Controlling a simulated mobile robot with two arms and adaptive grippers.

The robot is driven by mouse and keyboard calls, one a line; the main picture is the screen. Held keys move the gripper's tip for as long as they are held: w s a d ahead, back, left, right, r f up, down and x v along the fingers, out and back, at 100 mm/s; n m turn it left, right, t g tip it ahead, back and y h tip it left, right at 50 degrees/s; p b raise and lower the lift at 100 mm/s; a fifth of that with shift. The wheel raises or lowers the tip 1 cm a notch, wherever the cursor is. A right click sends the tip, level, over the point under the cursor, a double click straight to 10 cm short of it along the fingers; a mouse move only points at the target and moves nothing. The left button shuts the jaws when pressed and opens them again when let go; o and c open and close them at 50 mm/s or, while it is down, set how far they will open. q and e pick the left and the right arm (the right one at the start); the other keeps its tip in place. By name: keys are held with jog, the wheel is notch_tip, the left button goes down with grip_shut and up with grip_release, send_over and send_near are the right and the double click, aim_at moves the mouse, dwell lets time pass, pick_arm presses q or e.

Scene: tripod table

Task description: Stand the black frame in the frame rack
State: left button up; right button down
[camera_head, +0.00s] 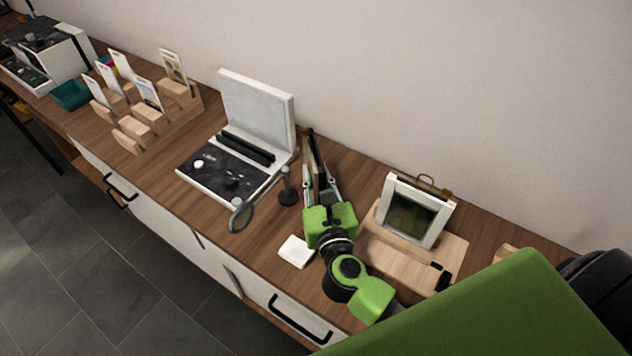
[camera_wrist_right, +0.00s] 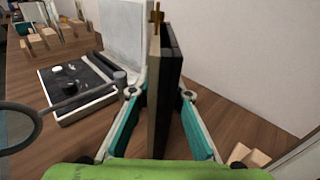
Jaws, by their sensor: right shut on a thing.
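My right gripper (camera_head: 320,187) is shut on the black frame (camera_head: 317,158). In the right wrist view the black frame (camera_wrist_right: 169,75) stands on edge between the teal-padded fingers of the right gripper (camera_wrist_right: 160,112). It has a brown back and a brass hanger at the top. The frame rack seems to be the pale wooden base (camera_head: 392,255) to the right of the right gripper in the head view. A white frame (camera_head: 386,198) with a dark green picture stands on it, leaning back. Whether the held frame touches the table is hidden. My left gripper is not in view.
A white-lidded device (camera_head: 256,100) stands open left of the held frame. A magnifier (camera_head: 240,216) on a dark stand (camera_head: 288,188) is close by. A white pad (camera_head: 296,251) lies near the front edge. Wooden card holders (camera_head: 150,117) stand farther left. A wall runs behind.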

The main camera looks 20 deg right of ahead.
jog(key=shift+f, duration=0.1)
jog(key=c, duration=1.9)
grip_release()
